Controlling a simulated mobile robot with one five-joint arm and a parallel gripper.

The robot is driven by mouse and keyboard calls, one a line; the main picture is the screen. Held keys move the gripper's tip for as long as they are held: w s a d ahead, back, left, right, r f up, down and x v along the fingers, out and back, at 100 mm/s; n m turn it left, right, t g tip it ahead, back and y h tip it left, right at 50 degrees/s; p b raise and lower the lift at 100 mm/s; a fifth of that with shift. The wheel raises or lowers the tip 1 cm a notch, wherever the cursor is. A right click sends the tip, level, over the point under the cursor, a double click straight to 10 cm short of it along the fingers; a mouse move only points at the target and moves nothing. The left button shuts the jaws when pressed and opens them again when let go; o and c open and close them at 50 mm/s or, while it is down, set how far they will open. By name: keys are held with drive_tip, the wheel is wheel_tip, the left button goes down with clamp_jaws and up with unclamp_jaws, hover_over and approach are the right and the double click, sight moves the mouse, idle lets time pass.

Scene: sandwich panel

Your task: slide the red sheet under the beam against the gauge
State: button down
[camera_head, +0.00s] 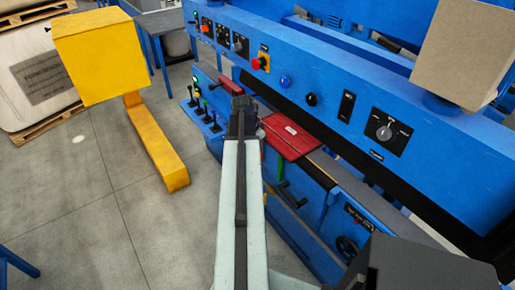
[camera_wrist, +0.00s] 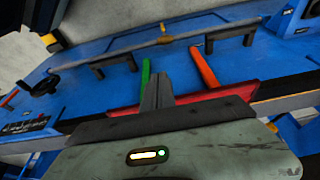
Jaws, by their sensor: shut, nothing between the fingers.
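The red sheet (camera_head: 289,140) lies flat on the machine's bed, its far edge close to the front of the blue beam (camera_head: 320,95). In the wrist view the red sheet (camera_wrist: 225,97) shows as a strip on both sides of my gripper, with its middle hidden. My gripper (camera_head: 241,104) is at the left of the sheet in the head view. In the wrist view my gripper (camera_wrist: 158,90) has its fingers together with nothing between them. I cannot tell whether it touches the sheet. I cannot make out the gauge; the space under the beam is dark.
The beam's front carries knobs and a red button (camera_head: 258,63). A lever panel (camera_head: 204,115) stands left of my gripper. Green (camera_wrist: 145,74) and red (camera_wrist: 205,69) handles lie near the sheet. A yellow post (camera_head: 150,130) stands on the open floor at left. A cardboard-coloured box (camera_head: 465,55) is at upper right.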

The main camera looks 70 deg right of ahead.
drive_tip(key=s+d, duration=0.1)
drive_tip(key=d+f, duration=0.1)
drive_tip(key=s+d+f, duration=0.1)
drive_tip(key=d, duration=0.1)
drive_tip(key=shift+s+f+b, duration=0.15)
drive_tip(key=shift+s+b, duration=0.15)
drive_tip(key=shift+b, duration=0.05)
